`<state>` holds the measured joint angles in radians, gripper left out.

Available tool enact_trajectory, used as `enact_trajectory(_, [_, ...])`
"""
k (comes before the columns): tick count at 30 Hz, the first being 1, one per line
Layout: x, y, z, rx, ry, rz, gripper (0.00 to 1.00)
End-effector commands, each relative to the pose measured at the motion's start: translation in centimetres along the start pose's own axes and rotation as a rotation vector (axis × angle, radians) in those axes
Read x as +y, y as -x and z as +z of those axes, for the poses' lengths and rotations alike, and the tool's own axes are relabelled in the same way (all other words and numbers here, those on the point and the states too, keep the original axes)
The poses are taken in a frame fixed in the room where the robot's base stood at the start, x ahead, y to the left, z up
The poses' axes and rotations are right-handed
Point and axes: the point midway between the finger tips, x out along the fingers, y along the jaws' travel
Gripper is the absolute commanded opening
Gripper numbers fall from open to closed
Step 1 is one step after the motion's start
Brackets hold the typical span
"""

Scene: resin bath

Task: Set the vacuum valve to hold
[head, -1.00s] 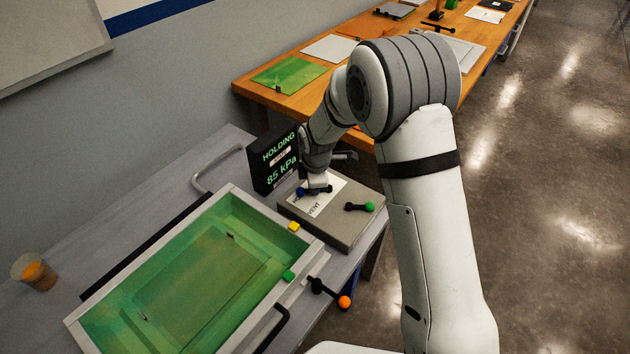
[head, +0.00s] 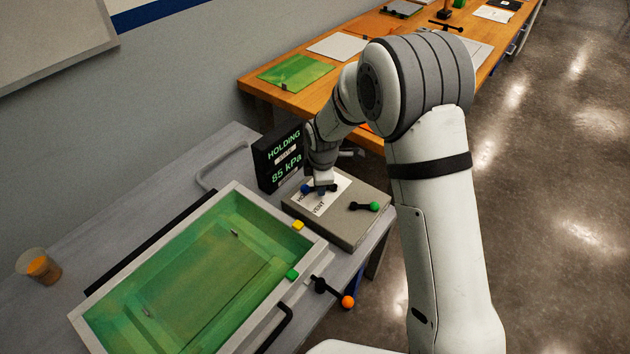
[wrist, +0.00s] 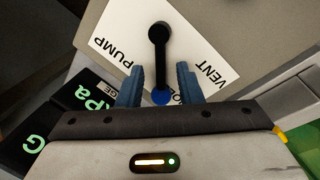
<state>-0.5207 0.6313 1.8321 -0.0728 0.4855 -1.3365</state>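The vacuum valve is a black lever (wrist: 160,50) with a blue knob (wrist: 161,97). In the wrist view its knob end lies over the partly hidden HOLD label, between PUMP and VENT on the white label plate (wrist: 200,45). My gripper (wrist: 160,72) is open, its two blue fingers on either side of the lever with gaps showing. In the head view my gripper (head: 320,188) is down at the label plate and largely hides the lever. The black display (head: 279,158) reads HOLDING and 85 kPa.
The grey valve box (head: 350,232) also carries a black lever with a green knob (head: 375,207). A green-lined bath (head: 200,280) stands in front, with an orange-knobbed lever (head: 347,301) at its side. A cup (head: 42,268) stands left. A wooden bench (head: 262,93) is behind.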

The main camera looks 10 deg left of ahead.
Motion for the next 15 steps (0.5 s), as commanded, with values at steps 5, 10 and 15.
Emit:
enact_trajectory(5, [0.2,2.9,0.0,0.001,0.0,0.007,0.33])
enact_trajectory(10, [0.3,5.6,0.1,0.001,0.0,0.006,0.33])
enact_trajectory(15, [0.3,7.1,0.1,0.001,0.0,0.005,0.33])
